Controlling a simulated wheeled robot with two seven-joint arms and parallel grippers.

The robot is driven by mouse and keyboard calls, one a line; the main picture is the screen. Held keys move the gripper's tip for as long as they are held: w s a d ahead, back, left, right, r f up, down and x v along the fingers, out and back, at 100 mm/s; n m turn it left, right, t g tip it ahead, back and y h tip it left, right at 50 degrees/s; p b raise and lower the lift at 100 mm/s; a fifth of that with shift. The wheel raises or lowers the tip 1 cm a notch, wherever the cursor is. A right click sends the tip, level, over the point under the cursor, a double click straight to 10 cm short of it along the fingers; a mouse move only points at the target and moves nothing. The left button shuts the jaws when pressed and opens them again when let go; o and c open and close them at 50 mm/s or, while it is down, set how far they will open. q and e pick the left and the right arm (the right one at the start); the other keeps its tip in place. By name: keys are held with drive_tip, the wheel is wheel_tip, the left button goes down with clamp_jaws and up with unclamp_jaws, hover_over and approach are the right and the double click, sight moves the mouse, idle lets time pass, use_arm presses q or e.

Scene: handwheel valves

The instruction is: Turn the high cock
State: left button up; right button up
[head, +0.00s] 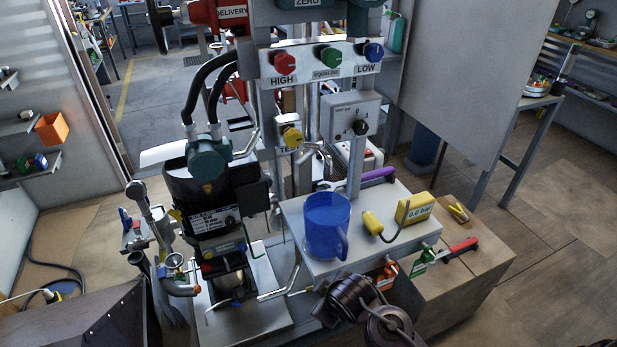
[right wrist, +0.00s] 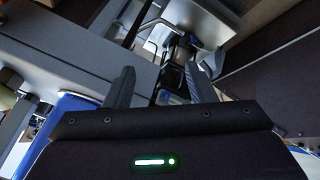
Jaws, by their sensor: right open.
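The high cock is the red knob (head: 285,62) above the label HIGH, on the white panel in the head view. Beside it on the same panel are the green equalize knob (head: 328,57) and the blue low knob (head: 373,52). My right arm shows at the bottom of the head view, well below the panel and in front of the bench. In the right wrist view my right gripper (right wrist: 160,88) is open, with its fingers apart and nothing held. The red knob does not show in that view. My left gripper is not in view.
A black pump unit (head: 200,200) stands at left. A yellow knob (head: 292,137) and a dial box (head: 352,115) sit below the panel.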

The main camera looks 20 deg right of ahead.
wheel_tip(320, 180, up, 10)
drive_tip(key=w+n+t, duration=0.1)
drive_tip(key=n+t, duration=0.1)
drive_tip(key=n+t+p, duration=0.1)
drive_tip(key=n+t, duration=0.9)
drive_tip(key=n, duration=1.3)
approach(287, 66)
drive_tip(key=shift+y, duration=0.4)
drive_tip(key=shift+w+b, duration=1.05)
drive_tip(key=shift+w, duration=2.95)
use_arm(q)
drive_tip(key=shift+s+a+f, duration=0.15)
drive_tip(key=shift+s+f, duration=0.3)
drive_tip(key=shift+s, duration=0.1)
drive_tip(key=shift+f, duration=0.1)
use_arm(e)
drive_tip(key=c, duration=0.7)
